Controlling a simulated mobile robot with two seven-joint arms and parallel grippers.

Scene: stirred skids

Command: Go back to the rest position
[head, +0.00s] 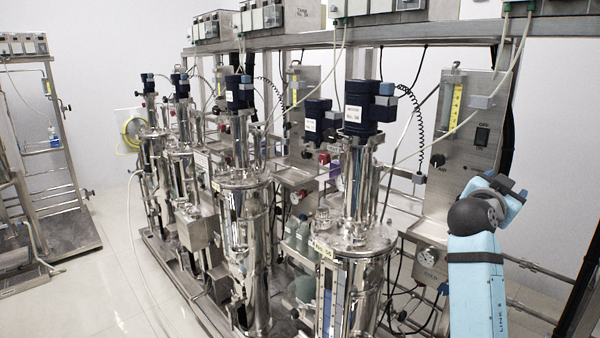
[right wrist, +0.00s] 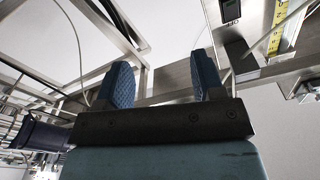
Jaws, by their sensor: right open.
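My right arm comes in at the lower right of the head view, raised in front of the skid's right-hand panel. The arm's end folds away there, and its fingers cannot be made out in that view. In the right wrist view my right gripper (right wrist: 160,85) has two blue textured fingers standing well apart. Nothing lies between them except the view of the metal frame and pale wall behind. My left gripper is not in view.
A row of steel stirred vessels (head: 243,215) with dark motors (head: 361,103) stands on a metal skid. A switch panel (head: 470,150) with a yellow-scaled flow tube is close behind my right arm. Another rack (head: 48,170) stands at far left. Pale floor (head: 110,285) is clear between them.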

